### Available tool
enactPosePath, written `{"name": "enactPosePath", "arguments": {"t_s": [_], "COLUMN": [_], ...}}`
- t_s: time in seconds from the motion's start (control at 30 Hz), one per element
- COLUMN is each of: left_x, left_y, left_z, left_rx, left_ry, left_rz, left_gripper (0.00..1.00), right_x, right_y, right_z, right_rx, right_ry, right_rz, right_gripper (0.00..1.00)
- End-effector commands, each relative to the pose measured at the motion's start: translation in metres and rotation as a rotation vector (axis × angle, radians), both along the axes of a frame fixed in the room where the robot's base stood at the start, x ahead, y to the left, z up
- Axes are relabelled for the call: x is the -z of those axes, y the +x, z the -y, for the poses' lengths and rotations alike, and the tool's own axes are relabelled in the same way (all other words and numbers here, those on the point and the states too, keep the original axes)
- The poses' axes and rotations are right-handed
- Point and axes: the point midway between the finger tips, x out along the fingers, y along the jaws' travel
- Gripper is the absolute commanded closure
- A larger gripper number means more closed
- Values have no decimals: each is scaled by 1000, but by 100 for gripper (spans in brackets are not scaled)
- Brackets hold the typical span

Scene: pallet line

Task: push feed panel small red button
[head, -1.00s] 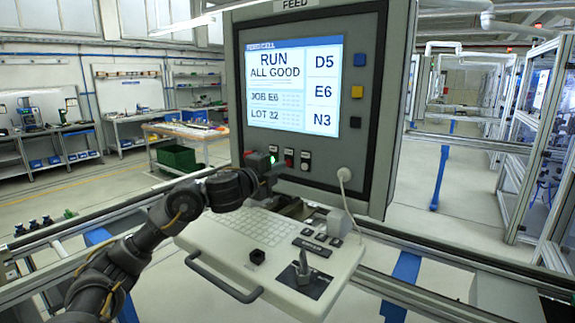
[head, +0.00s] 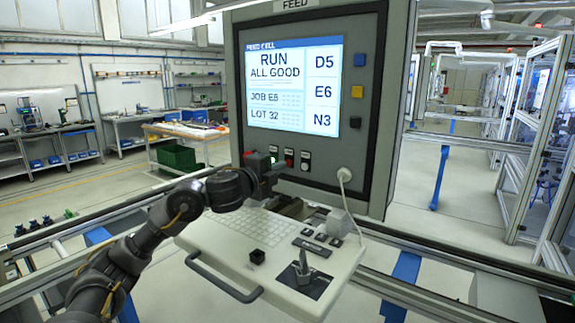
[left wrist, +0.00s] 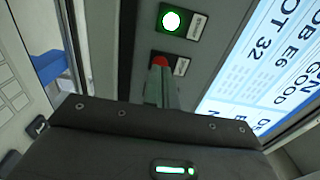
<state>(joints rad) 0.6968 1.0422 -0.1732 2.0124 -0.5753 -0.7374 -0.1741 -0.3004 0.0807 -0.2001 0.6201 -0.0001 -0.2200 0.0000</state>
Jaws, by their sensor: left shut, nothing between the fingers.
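The feed panel (head: 232,100) is a grey upright box with a lit screen and a row of small buttons beneath it. The small red button (head: 289,158) is in that row; in the left wrist view a red button (left wrist: 160,62) shows beside a lit green button (left wrist: 172,20). My left gripper (head: 277,168) is shut and empty at the button row. In the left wrist view its fingertips (left wrist: 161,82) lie over the lower part of the red button and hide it. I cannot tell whether they touch it. My right gripper is not in view.
A white keyboard shelf (head: 225,262) with a handle and a joystick (head: 302,268) juts out below the panel. A white plug and cable (head: 344,176) hang to the right of the buttons. Blue, yellow and black squares line the screen's right side.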

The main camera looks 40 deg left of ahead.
Motion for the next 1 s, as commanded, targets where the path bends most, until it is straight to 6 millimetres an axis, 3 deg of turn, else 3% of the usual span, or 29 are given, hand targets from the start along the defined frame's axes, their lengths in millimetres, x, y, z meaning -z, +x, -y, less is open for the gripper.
{"name": "enactPosePath", "arguments": {"t_s": [1.0], "left_x": [0], "left_y": [15], "left_z": [-1], "left_rx": [-1], "left_ry": [-1], "left_rz": [0], "left_gripper": [100], "right_x": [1], "right_y": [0], "right_z": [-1], "right_rx": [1], "right_ry": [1], "right_rz": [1], "right_gripper": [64]}}
